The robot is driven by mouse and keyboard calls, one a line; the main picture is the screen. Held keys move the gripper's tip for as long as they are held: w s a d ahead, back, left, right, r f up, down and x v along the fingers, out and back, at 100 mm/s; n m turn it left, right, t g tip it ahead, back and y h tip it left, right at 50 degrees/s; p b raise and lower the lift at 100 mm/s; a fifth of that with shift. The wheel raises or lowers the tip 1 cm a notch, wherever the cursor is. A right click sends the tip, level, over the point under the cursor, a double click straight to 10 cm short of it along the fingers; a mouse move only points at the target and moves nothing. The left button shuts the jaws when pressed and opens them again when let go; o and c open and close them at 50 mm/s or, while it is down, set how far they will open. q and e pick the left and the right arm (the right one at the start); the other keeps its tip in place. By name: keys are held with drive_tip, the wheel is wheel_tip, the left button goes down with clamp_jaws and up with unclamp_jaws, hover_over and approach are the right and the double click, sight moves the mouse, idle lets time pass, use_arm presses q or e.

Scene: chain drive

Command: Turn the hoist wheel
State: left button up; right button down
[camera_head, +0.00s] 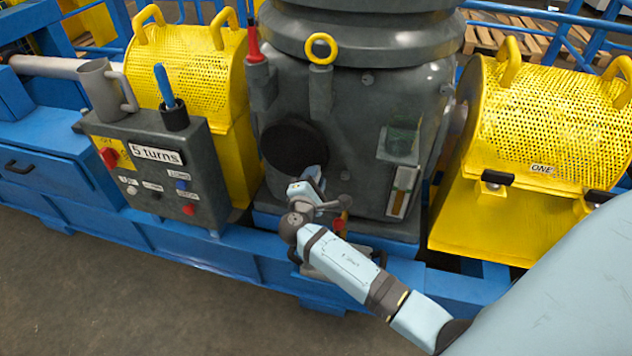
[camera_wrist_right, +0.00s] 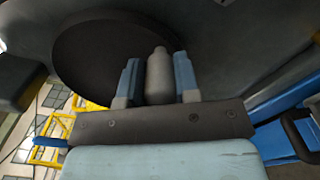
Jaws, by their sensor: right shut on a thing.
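The hoist wheel looks to be the dark round disc (camera_head: 293,145) on the front of the grey machine housing. In the right wrist view the dark disc (camera_wrist_right: 85,45) fills the upper left. My right gripper (camera_head: 310,182) is at the disc's lower right edge. In the right wrist view its two blue fingers (camera_wrist_right: 158,80) stand on both sides of a grey rounded handle (camera_wrist_right: 158,68) and are shut on it. The handle stands in front of the disc's right edge; its joint to the disc is hidden. My left gripper is not in view.
A grey control box (camera_head: 155,165) with a "5 turns" label, buttons, a mug (camera_head: 100,90) and a blue-handled tool (camera_head: 163,85) stands at left. Yellow perforated guards (camera_head: 190,70) (camera_head: 550,125) flank the housing. A blue frame (camera_head: 240,265) runs along the front. The floor before it is clear.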

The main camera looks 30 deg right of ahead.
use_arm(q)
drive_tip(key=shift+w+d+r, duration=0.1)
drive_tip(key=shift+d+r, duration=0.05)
use_arm(e)
drive_tip(key=shift+w+f+m, duration=0.1)
drive_tip(key=shift+m, duration=0.2)
drive_tip(key=c, duration=0.8)
unclamp_jaws()
drive_tip(key=shift+c, duration=0.2)
drive_tip(key=shift+f, duration=0.1)
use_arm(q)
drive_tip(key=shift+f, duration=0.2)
use_arm(e)
drive_tip(key=shift+a, duration=0.1)
